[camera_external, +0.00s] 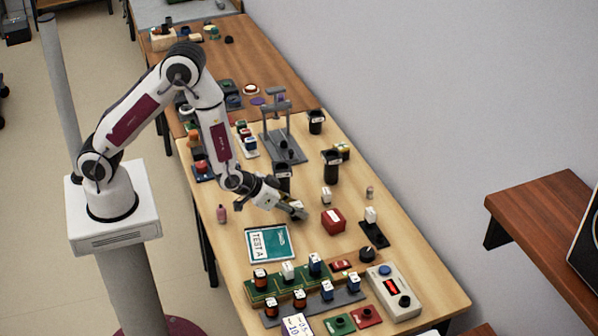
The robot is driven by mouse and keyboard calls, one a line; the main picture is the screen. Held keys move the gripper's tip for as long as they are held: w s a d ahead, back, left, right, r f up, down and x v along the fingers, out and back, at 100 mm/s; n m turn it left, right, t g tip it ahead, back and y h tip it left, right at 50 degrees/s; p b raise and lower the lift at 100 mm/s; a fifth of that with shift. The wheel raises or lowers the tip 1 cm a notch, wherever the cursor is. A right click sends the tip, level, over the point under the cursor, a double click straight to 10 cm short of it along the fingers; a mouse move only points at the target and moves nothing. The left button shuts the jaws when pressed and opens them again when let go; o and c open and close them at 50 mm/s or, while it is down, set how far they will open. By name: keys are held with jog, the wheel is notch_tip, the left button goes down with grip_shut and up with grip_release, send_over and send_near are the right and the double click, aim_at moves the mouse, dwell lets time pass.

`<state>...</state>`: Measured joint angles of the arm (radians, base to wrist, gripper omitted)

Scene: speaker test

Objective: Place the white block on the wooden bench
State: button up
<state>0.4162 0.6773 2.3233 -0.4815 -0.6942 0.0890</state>
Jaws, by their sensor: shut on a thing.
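My gripper (298,213) is low over the middle of the light wooden bench (215,190), pointing down and to the right. It is shut on a small white block (297,205), which is partly hidden by the fingers. I cannot tell whether the block touches the bench top. Other small white blocks are in view: one on the bench (326,196) to the right of my gripper, one on a black stand (371,214), and one on the green board (288,268).
A red box (333,221) stands just right of my gripper. A teal and white "TEST A" panel (268,243) lies below it. Black cups (331,166) and a grey press stand (283,135) are behind. A control box (393,292) is at the front right. Bare wood shows left of the panel.

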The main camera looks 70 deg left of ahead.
aim_at(296, 205)
jog(key=shift+r, duration=4.25)
jog(key=shift+r, duration=0.25)
jog(key=shift+w+d+r+n+y, duration=0.15)
jog(key=shift+w+r+n+y, duration=0.05)
jog(key=shift+r+n+y, duration=0.35)
jog(key=s+a+r+n+y, duration=0.1)
jog(key=a+r, duration=0.3)
jog(key=a, duration=0.3)
jog(key=s+a+r+n, duration=0.1)
jog(key=a+r, duration=0.3)
jog(key=a, duration=0.4)
jog(key=shift+s+y, duration=0.35)
jog(key=shift+r, duration=0.2)
